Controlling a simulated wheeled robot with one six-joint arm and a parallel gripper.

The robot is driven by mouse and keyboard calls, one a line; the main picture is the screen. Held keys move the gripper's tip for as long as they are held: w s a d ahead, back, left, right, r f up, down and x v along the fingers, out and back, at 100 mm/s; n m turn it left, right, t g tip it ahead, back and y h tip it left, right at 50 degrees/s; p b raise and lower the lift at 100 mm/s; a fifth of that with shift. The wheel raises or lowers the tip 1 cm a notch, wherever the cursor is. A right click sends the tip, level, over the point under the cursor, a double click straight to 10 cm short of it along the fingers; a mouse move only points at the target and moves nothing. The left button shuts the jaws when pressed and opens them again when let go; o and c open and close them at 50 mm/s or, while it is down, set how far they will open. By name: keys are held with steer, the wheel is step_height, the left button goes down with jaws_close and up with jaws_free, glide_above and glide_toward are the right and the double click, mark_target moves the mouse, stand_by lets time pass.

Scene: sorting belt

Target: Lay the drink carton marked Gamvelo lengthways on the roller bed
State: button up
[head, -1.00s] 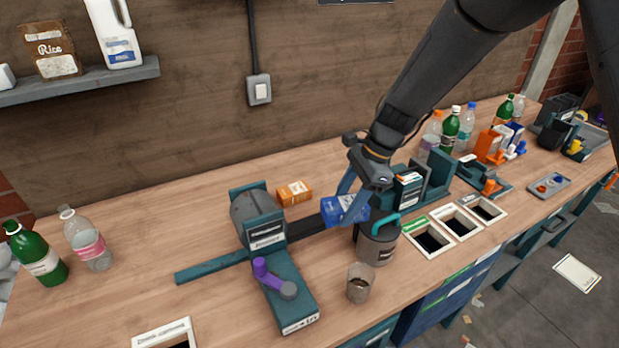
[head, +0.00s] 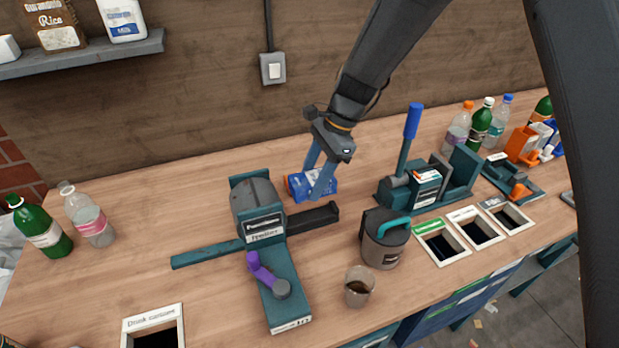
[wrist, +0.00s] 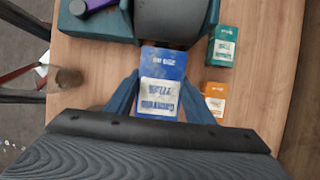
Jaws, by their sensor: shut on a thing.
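A blue carton (head: 313,187) with a white label is held between the fingers of my gripper (head: 322,180), behind the dark strip. In the wrist view the carton (wrist: 164,72) lies between the two fingers (wrist: 160,98), its label upside down; I cannot read the name surely. Its far end is close to a grey drum (wrist: 171,20). In the head view the drum machine (head: 257,207) has a dark flat strip (head: 314,217) on its right and a teal bar (head: 208,254) on its left. I cannot tell for sure which part is the roller bed.
A green carton (wrist: 222,46) and an orange carton (wrist: 215,100) stand right of the held one in the wrist view. A grey canister (head: 384,240), a glass (head: 358,288) and a blue-handled machine (head: 425,185) stand to the right.

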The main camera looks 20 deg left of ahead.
steer(key=shift+f+b, duration=1.75)
steer(key=shift+f, duration=0.55)
steer(key=shift+f+b, duration=0.65)
steer(key=shift+f, duration=1.4)
steer(key=shift+a+f, duration=0.1)
steer(key=shift+f, duration=0.15)
steer(key=o, duration=1.1)
steer(key=shift+r, duration=0.1)
